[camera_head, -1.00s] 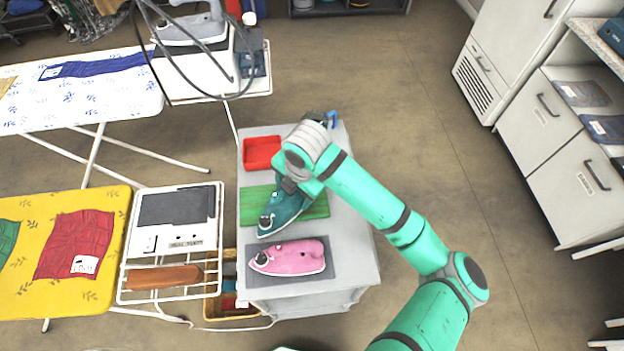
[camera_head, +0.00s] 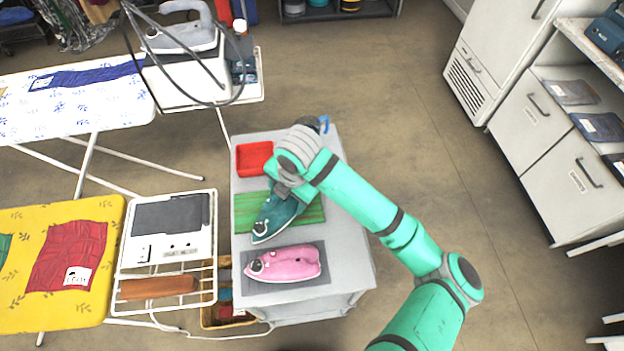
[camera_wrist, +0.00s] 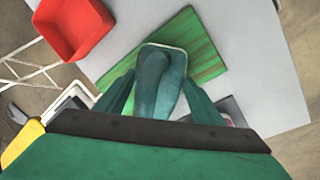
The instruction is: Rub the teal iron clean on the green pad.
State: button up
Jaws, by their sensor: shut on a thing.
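The teal iron (camera_head: 277,217) is over the green pad (camera_head: 312,211) on the grey cabinet top, its tip reaching past the pad's front edge. My gripper (camera_head: 290,187) is shut on the iron from above, and my wrist hides the iron's rear part. In the wrist view the iron (camera_wrist: 160,78) sits between my two fingers, with the green pad (camera_wrist: 200,45) beneath and beyond it. I cannot tell whether the sole touches the pad.
A pink iron (camera_head: 285,264) lies on a dark grey mat (camera_head: 318,280) just in front of the pad. A red tray (camera_head: 254,158) stands behind the pad. A white rack (camera_head: 165,250) and a yellow ironing board (camera_head: 60,265) are to the left. The cabinet's right side is bare.

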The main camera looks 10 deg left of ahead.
jog(key=shift+w+d+r, duration=0.1)
jog(key=shift+w+d, duration=0.1)
jog(key=shift+d, duration=0.05)
notch_tip(320, 180, up, 4)
jog(key=shift+r, duration=0.1)
jog(key=shift+s+r, duration=0.15)
jog(key=shift+r, duration=1.65)
